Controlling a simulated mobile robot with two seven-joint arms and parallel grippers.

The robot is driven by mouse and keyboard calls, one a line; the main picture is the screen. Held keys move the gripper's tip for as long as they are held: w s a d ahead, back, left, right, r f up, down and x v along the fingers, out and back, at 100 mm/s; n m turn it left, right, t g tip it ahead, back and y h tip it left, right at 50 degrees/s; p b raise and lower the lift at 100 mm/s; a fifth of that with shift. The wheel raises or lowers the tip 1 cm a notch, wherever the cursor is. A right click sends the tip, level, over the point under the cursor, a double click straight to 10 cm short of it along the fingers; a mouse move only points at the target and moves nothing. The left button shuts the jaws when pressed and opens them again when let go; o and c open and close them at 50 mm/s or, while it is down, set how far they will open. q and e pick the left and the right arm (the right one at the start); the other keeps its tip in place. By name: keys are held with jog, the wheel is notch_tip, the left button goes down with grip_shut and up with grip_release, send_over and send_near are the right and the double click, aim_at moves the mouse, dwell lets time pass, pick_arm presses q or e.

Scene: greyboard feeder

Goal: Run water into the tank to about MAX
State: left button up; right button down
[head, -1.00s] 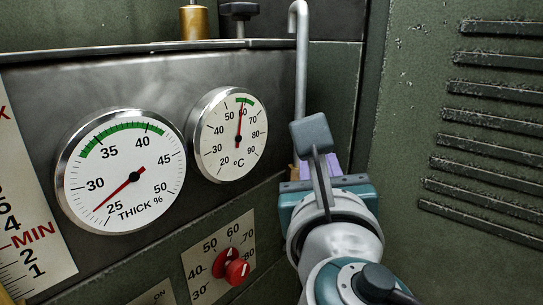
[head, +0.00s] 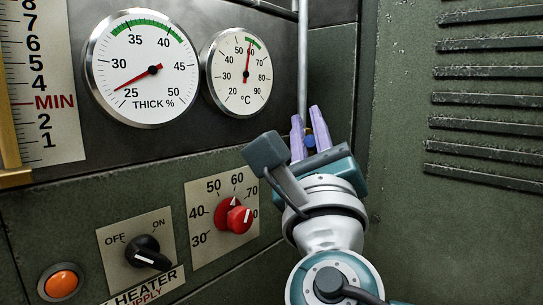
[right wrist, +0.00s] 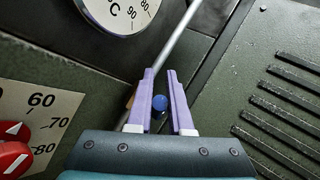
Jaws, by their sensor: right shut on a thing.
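My right gripper (head: 308,126) has its two lilac fingers on either side of a small blue knob (head: 309,141), low by the upright grey pipe (head: 303,75). The right wrist view also shows the blue knob (right wrist: 160,103) between the fingers, which are shut on it. The white level scale (head: 50,80) at the left edge shows numbers and a red MIN mark; no MAX mark is in view. A brass-framed strip (head: 8,130) runs beside the scale. I cannot read a water level there. My left gripper is not in view.
The dark panel carries a THICK % dial (head: 142,68) and a °C dial (head: 237,72). Below are a red temperature knob (head: 234,216), a black OFF/ON switch (head: 147,253) and an orange button (head: 61,282). A green louvred wall (head: 410,190) stands close on the right.

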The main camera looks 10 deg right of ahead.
jog(key=n+b, duration=0.1)
jog(key=f+n+t+y+b, duration=0.1)
jog(key=n+t+y+b, duration=0.1)
jog(key=b, duration=0.1)
jog(key=shift+s+a+f, duration=0.2)
jog(key=shift+a+f, duration=0.05)
jog(key=shift+f, duration=0.05)
jog(key=shift+n+t+y+b, duration=0.4)
jog(key=shift+n+y+b, duration=0.1)
jog(key=shift+n+b, duration=0.2)
jog(key=shift+a, duration=0.1)
jog(key=c, duration=0.8)
grip_release()
jog(key=shift+c, duration=0.2)
jog(key=p+v, duration=0.1)
jog(key=v, duration=0.9)
jog(key=shift+p, duration=0.3)
jog(key=shift+r, duration=0.1)
